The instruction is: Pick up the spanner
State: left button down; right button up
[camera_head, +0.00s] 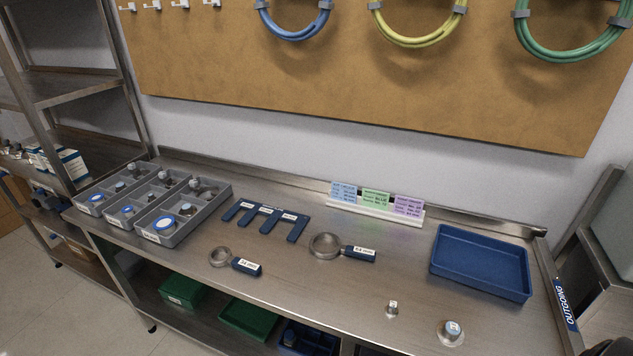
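Two ring-headed tools with dark blue labelled handles lie flat on the steel bench and look like spanners. The smaller spanner (246,266) lies front left of the larger, with its ring to the left and handle pointing right. The larger spanner (360,253) lies near the bench middle, also with its ring to the left. I cannot read their labels surely. Both lie free, with nothing touching them. Neither of my grippers shows in the head view.
A dark blue comb-shaped rack (262,207) lies behind the spanners. Grey compartment trays (213,218) with fittings stand at left. A card holder (375,209) stands at the back. A blue tray (482,287) is at right. Two small metal fittings (450,333) stand near the front edge.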

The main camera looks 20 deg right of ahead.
aim_at(349, 251)
jog(key=u, duration=1.35)
jog(key=i, duration=1.2)
jog(key=z, duration=2.75)
